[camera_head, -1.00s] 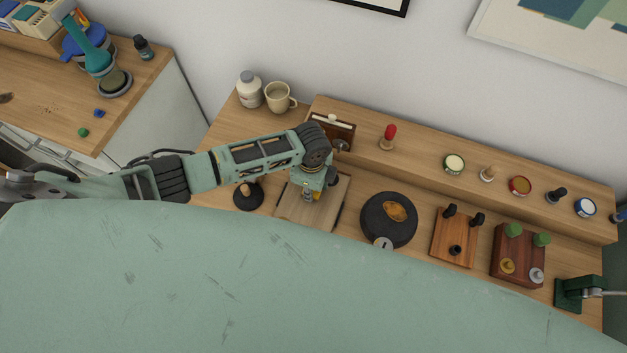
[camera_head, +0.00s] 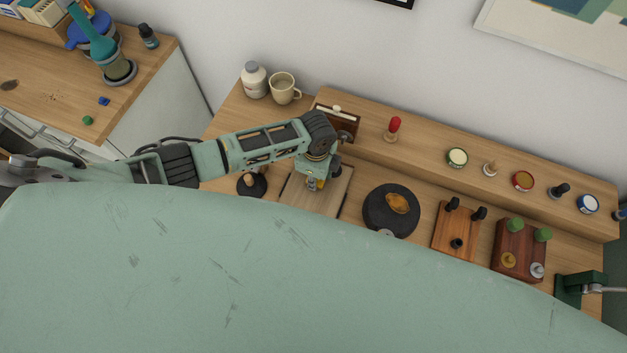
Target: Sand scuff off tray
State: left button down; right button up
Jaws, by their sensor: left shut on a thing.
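The tray (camera_head: 313,200) is a flat light-wood board with dark side edges, lying on the bench. Its near edge is partly hidden by my own green body. My left gripper (camera_head: 316,184) points down over the tray's upper middle. It is shut on a small yellowish thing (camera_head: 321,184), mostly hidden by the fingers; I cannot tell if this is a sanding block, or whether it touches the tray. I cannot make out a scuff on the tray. My right gripper is not in view.
A dark round stand with a knob (camera_head: 251,184) is left of the tray. A black round pad (camera_head: 390,212) is to its right, then wooden blocks (camera_head: 456,232). A raised shelf (camera_head: 430,150) with small jars runs behind. A mug (camera_head: 283,88) and a white bottle (camera_head: 254,80) stand back left.

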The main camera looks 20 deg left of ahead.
pick_arm(q)
jog(key=shift+w+f, duration=0.15)
jog(key=shift+w, duration=0.55)
jog(key=shift+s+d+r, duration=0.1)
jog(key=shift+d+r, duration=0.1)
jog(key=shift+d, duration=0.45)
jog(key=shift+s+r+p, duration=0.1)
jog(key=shift+s+p, duration=0.3)
jog(key=shift+p, duration=0.2)
jog(key=shift+s+d+p, duration=0.2)
jog(key=shift+s+p, duration=0.15)
jog(key=shift+p, duration=0.05)
jog(key=shift+s+a+p, duration=0.15)
jog(key=shift+s+p, duration=0.15)
jog(key=shift+s, duration=0.3)
jog(key=shift+s+a+p, duration=0.15)
jog(key=shift+s+p, duration=0.1)
jog(key=shift+s, duration=0.3)
jog(key=shift+w+d+f+b, duration=0.1)
jog(key=shift+w+f+b, duration=0.15)
jog(key=shift+w+b, duration=0.4)
jog(key=shift+w, duration=0.45)
jog(key=shift+w+r+b, duration=0.1)
jog(key=shift+w+b, duration=0.2)
jog(key=shift+w, duration=0.75)
jog(key=shift+s+r, duration=0.1)
jog(key=shift+r, duration=0.05)
